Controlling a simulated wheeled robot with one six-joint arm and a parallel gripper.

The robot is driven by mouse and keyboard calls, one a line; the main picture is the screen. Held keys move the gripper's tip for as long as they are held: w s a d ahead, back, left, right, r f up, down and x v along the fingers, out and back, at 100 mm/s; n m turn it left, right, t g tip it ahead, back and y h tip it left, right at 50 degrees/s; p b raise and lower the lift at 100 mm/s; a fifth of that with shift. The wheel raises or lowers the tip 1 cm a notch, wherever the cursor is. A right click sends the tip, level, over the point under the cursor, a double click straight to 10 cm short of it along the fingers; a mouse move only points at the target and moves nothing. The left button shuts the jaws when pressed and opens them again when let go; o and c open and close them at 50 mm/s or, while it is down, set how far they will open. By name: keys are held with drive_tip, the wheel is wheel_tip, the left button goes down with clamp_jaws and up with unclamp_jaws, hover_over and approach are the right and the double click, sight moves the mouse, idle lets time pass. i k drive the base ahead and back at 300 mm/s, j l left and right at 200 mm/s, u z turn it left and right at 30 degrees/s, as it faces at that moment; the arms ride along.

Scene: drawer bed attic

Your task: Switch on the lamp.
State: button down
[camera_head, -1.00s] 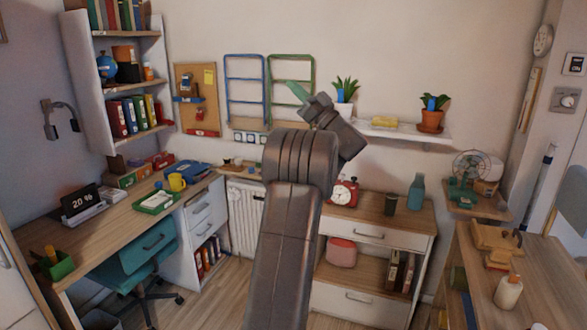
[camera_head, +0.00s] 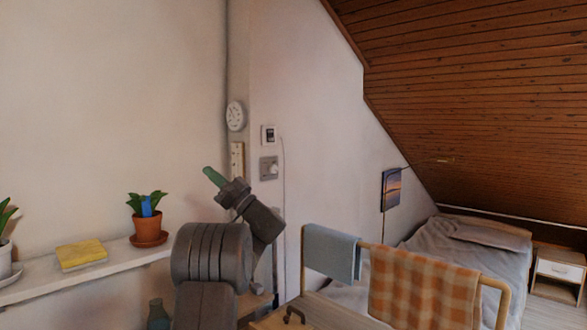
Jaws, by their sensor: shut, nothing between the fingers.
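I cannot make out a lamp for certain. A thin rod or cord (camera_head: 430,161) runs out from beside the wall picture above the bed; I cannot tell whether it is part of a lamp. A grey wall plate with a round knob (camera_head: 269,168) is on the white wall, with a small framed panel (camera_head: 268,136) above it. My gripper (camera_head: 213,177) has a green tip, points up and left, and is shut and empty. In the picture it lies left of the wall plate and seems apart from it.
A shelf (camera_head: 108,267) at left holds a potted plant (camera_head: 148,220) and a yellow book (camera_head: 82,254). A rail with an orange checked cloth (camera_head: 420,290) and a blue cloth (camera_head: 331,252) stands in front of the bed (camera_head: 460,258). A sloped wooden ceiling (camera_head: 480,100) hangs over it.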

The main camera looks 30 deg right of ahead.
sight(270, 133)
drive_tip(key=i+z, duration=0.5)
drive_tip(key=i+j+z, duration=0.25)
drive_tip(key=i+z, duration=0.2)
drive_tip(key=i, duration=0.3)
